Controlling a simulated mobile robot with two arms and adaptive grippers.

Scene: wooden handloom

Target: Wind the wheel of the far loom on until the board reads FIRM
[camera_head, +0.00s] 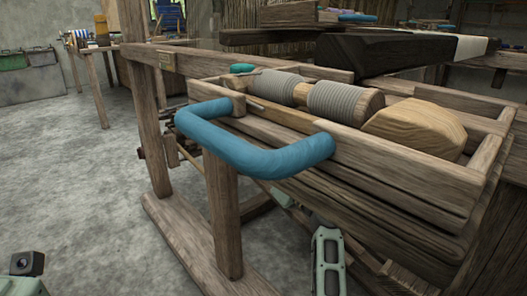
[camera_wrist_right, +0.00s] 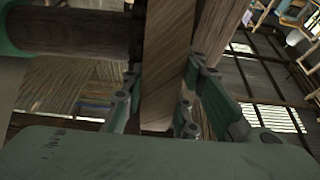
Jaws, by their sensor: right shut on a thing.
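In the right wrist view, the fingers of my right gripper (camera_wrist_right: 163,95) stand on both sides of a flat wooden bar (camera_wrist_right: 168,45) and are shut on it. I cannot tell whether this bar belongs to the wheel. In the head view, the right gripper's fingers are hidden; my pale green arm part shows at the bottom centre. The wooden loom (camera_head: 390,160) fills the right half. I cannot make out the whole wheel or the word FIRM. My left gripper's fingers are out of view.
A thick blue handle (camera_head: 255,152) juts from the loom's front. Grey-wound rolls (camera_head: 340,100) and a rounded wooden block (camera_head: 415,128) lie in the loom's top trough. A dark roller (camera_wrist_right: 75,32) is beside the gripped bar. Bare floor (camera_head: 85,190) lies left.

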